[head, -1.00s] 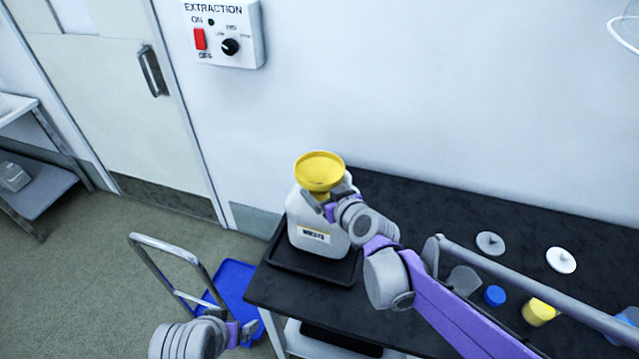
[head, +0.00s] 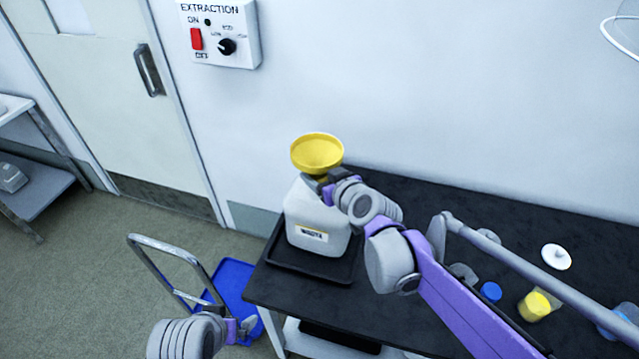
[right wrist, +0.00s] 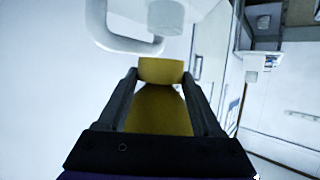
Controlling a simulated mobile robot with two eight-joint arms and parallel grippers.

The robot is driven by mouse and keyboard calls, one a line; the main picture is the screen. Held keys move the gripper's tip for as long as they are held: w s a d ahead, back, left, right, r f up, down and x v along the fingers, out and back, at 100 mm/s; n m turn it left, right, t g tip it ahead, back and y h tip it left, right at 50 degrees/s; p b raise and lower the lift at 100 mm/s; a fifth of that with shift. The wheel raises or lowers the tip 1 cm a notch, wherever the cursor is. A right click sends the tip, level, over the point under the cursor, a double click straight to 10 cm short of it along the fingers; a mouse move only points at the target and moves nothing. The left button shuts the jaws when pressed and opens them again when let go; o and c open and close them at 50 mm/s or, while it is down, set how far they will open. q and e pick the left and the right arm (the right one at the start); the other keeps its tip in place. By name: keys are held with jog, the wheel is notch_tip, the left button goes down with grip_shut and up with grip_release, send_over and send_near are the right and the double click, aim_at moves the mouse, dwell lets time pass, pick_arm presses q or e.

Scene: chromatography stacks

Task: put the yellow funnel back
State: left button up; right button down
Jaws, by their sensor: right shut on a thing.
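The yellow funnel (head: 317,153) is over the top of the white waste jug (head: 316,240), with its wide cone facing up. My right gripper (head: 324,182) is shut on the funnel just below its cone. In the right wrist view the yellow funnel (right wrist: 160,112) lies between the two dark fingers, with the jug's pale body and handle (right wrist: 125,42) beyond. The fingers and arm partly hide the jug's mouth, so I cannot tell whether the stem's end is inside it. My left gripper (head: 243,330) is low at the front, away from the jug; its opening is unclear.
The jug stands in a black tray (head: 285,262) at the left end of the dark bench (head: 440,205). White lids (head: 556,257), a blue cap (head: 491,291) and a yellow-topped container (head: 536,305) are to the right. A blue trolley (head: 232,285) stands left of the bench.

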aim_at(317, 156)
notch_tip(317, 156, up, 5)
jog(key=shift+r+p, duration=0.1)
jog(key=shift+p, duration=0.25)
jog(key=shift+r+p, duration=0.9)
jog(key=shift+r, duration=0.4)
pick_arm(q)
jog(key=r, duration=0.1)
jog(key=w+r, duration=0.1)
jog(key=r, duration=0.1)
jog(key=shift+w+r, duration=0.3)
jog(key=shift+r, duration=0.1)
pick_arm(e)
jog(key=shift+w, duration=0.1)
pick_arm(q)
jog(key=shift+s, duration=0.1)
pick_arm(e)
jog(key=shift+f, duration=0.1)
